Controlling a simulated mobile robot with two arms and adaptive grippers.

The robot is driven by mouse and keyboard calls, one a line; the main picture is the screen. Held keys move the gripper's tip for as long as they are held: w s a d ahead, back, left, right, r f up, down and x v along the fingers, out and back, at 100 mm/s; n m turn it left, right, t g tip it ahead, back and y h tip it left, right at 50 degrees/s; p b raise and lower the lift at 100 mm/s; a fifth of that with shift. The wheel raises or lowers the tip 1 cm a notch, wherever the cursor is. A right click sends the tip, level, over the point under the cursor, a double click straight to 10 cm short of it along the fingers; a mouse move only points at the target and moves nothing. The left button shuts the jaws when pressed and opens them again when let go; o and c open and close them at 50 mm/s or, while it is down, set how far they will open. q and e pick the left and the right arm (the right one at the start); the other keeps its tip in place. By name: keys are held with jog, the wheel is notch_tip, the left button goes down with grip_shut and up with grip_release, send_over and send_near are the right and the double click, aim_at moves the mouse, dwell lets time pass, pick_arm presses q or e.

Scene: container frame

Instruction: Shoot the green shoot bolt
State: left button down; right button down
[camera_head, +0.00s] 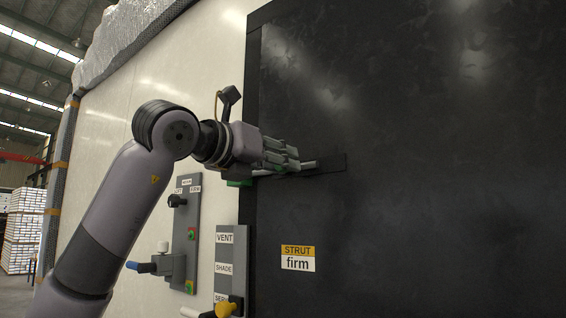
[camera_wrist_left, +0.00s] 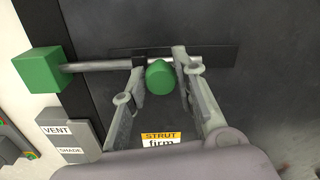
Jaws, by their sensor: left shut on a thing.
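The shoot bolt is a grey rod with a green knob (camera_wrist_left: 159,73), mounted on a dark backing plate (camera_wrist_left: 222,55) on the black panel. The backing plate also shows in the head view (camera_head: 334,163). The rod runs left to a green block (camera_wrist_left: 38,69) at the panel's edge and its left end meets the block. How deep the rod sits in it is hidden. The block's lower part shows in the head view (camera_head: 240,183). My left gripper (camera_head: 298,163) is at the bolt, its fingers shut on the knob in the left wrist view (camera_wrist_left: 162,68).
A label reading STRUT firm (camera_head: 298,258) is on the panel below the bolt. A VENT/SHADE plate (camera_head: 225,255) with a yellow knob (camera_head: 235,304) stands lower left. Another grey plate (camera_head: 183,235) with a blue-tipped handle (camera_head: 140,267) is further left. The panel right of the bolt is clear.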

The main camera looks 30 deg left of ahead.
pick_arm(q)
jog(key=shift+a+r+y, duration=0.1)
jog(key=shift+a+y, duration=0.15)
jog(key=shift+y, duration=0.05)
jog(key=c, duration=1.7)
grip_release()
jog(key=shift+d, duration=0.2)
jog(key=o, duration=0.4)
jog(key=shift+a, duration=0.45)
jog(key=s, duration=0.8)
jog(key=s+a, duration=0.1)
jog(key=s, duration=0.3)
jog(key=shift+a, duration=0.1)
jog(key=shift+w, duration=0.1)
